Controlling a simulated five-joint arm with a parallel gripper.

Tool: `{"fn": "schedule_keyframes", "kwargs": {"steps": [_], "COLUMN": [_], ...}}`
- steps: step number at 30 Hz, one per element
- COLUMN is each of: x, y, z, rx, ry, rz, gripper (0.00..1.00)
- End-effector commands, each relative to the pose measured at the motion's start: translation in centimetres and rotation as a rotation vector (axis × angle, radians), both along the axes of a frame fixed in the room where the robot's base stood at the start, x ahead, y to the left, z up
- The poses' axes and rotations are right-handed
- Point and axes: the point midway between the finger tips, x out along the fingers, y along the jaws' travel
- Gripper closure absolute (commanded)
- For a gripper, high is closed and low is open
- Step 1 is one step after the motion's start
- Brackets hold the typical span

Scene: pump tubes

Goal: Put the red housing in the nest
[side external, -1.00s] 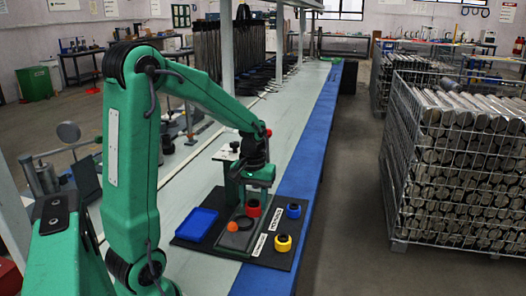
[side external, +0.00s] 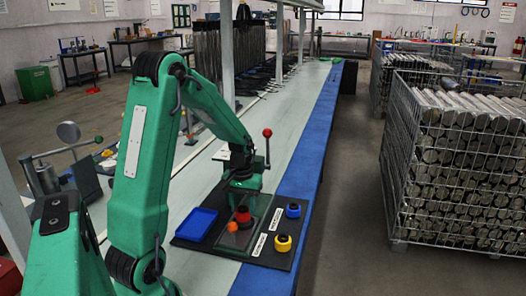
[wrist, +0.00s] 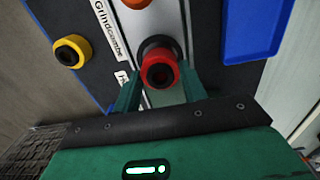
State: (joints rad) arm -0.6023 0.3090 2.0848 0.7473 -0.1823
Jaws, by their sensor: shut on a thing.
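The red housing (wrist: 160,70) is a short red ring-shaped part with a dark bore, between the two green fingers of my gripper (wrist: 158,88) in the wrist view. My gripper is shut on it. In the side view, the red housing (side external: 243,217) is low over the dark board, below my gripper (side external: 243,200). A dark round shape shows behind the housing in the wrist view; I cannot tell whether it is the nest or part of the housing. I cannot tell whether the housing touches the board.
An orange round part (side external: 232,227) is close beside the red housing. A yellow part (side external: 283,242) and a blue part (side external: 293,210) stand on the dark board (side external: 262,259), near white labels. A blue tray (side external: 197,226) is at its left. A red-knobbed lever (side external: 267,133) stands behind.

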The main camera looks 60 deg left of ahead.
Motion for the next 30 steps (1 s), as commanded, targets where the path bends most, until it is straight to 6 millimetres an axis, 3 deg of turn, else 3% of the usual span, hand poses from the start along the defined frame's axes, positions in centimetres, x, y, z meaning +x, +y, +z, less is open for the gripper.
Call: {"fn": "schedule_keyframes", "kwargs": {"steps": [6, 19, 20, 22, 30], "x": [0.0, 0.0, 0.0, 0.0, 0.0], "y": [0.0, 0.0, 0.0, 0.0, 0.0], "z": [-1.7, -2.1, -2.0, -2.0, -2.0], "rx": [-0.001, 0.0, 0.0, 0.0, 0.0], "ry": [0.001, 0.0, 0.0, 0.0, 0.0], "rz": [0.0, 0.0, 0.0, 0.0, 0.0], "gripper": [0.83, 0.83, 0.52, 0.38, 0.36]}}
